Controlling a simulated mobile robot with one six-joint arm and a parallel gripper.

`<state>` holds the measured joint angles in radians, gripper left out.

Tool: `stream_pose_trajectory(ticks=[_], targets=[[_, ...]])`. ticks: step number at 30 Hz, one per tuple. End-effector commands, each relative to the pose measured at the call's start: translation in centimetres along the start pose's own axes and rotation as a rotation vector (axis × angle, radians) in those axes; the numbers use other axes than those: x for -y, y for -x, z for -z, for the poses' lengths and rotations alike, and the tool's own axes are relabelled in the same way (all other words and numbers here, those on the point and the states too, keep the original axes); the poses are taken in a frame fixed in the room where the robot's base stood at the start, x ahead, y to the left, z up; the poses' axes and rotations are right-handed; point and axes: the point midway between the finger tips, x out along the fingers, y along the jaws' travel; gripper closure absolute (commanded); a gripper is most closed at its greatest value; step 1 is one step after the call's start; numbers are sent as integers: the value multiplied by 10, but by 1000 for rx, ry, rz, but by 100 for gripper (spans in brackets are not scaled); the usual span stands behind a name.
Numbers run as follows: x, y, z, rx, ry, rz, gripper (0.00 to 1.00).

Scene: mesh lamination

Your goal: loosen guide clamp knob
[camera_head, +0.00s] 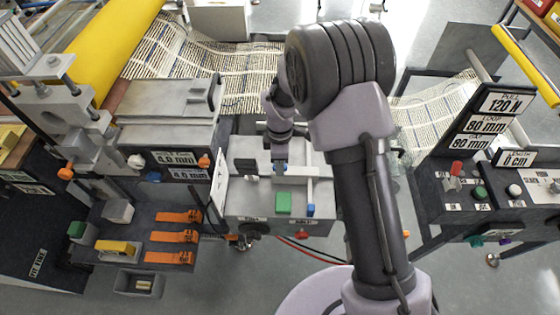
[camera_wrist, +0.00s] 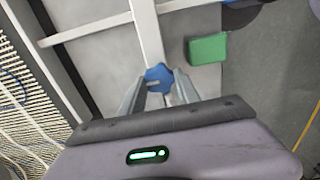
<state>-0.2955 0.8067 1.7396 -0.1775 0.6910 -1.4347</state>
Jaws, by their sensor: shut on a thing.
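The blue lobed clamp knob (camera_wrist: 158,76) sits on a pale metal bar (camera_wrist: 147,32) in the wrist view. My gripper (camera_wrist: 158,88) has one finger on each side of the knob and is shut on it. In the head view, my gripper (camera_head: 280,166) points down over the grey machine deck (camera_head: 240,204), and only a little blue shows beside its fingertips. The lower part of the knob and its stem are hidden.
A green block (camera_head: 283,203) lies on the deck close to my gripper and also shows in the wrist view (camera_wrist: 208,48). A small blue-topped post (camera_head: 310,210) stands right of it. The mesh web (camera_head: 240,70) runs behind. Orange tags (camera_head: 175,237) lie at the left.

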Motion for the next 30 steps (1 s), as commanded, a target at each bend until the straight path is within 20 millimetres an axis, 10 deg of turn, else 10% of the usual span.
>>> stream_pose_trajectory(ticks=[3, 4, 7, 20, 30], targets=[[-1, 1, 0, 0, 3, -2, 100], [-1, 1, 0, 0, 3, -2, 60], [-1, 0, 0, 0, 2, -2, 40], [-1, 16, 0, 0, 1, -2, 40], [-1, 124, 0, -1, 0, -5, 40]])
